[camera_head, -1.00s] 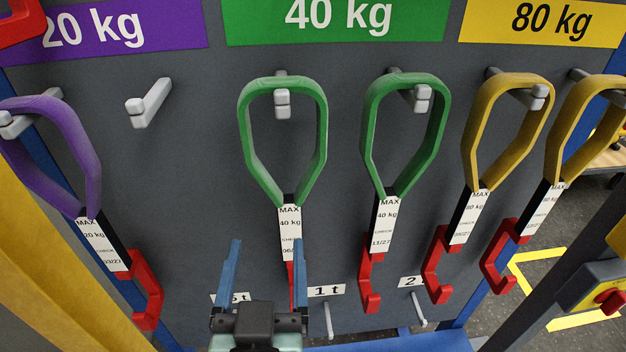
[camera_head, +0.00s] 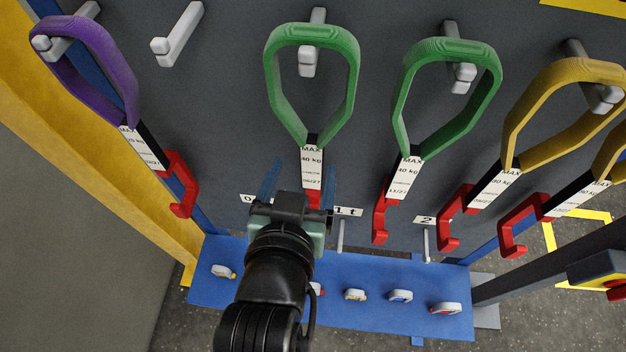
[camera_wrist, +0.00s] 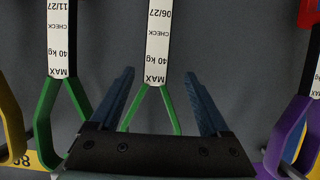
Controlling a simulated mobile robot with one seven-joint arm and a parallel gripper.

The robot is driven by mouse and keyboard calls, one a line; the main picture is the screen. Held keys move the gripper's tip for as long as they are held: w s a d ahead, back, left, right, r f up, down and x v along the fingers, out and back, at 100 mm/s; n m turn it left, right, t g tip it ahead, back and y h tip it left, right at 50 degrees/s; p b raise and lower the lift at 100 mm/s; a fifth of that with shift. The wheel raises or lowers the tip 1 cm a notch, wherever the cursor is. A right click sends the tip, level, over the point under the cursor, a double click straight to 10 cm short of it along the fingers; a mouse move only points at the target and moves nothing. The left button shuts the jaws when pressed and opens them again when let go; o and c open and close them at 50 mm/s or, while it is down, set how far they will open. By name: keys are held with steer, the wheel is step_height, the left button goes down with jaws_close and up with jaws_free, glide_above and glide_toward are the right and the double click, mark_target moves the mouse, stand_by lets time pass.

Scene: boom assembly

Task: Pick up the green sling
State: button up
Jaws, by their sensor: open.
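Two green slings hang from pegs on the grey panel. The left green sling (camera_head: 353,80) has a white tag reading 40 kg, 06/27, with a red hook below, mostly hidden by my gripper. The right green sling (camera_head: 493,90) is tagged 11/27. My gripper (camera_head: 304,170) is open and empty, at tag height in front of the left sling. In the wrist view, the left sling's tag (camera_wrist: 158,40) and narrow loop end appear between the blue fingers of my gripper (camera_wrist: 160,78). I cannot tell how deep the sling lies between them.
A purple sling (camera_head: 116,75) hangs at left beside an empty peg (camera_head: 178,35). Yellow slings (camera_head: 530,120) hang close together at right. A blue shelf (camera_head: 385,325) with several small shackle-like pieces lies below. A yellow post (camera_head: 100,140) borders the left side.

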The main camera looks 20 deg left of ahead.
mark_target(309, 155)
steer(key=shift+b+x, duration=0.9)
steer(key=shift+b, duration=0.15)
steer(key=shift+x, duration=1.1)
steer(key=shift+w, duration=0.4)
steer(key=shift+d+p+x, duration=0.1)
steer(key=shift+p+x, duration=0.35)
steer(key=shift+x, duration=0.7)
steer(key=shift+d+p+x, duration=0.15)
steer(key=shift+p+x, duration=0.3)
steer(key=shift+x, duration=0.75)
steer(key=shift+f, duration=0.15)
jaws_close()
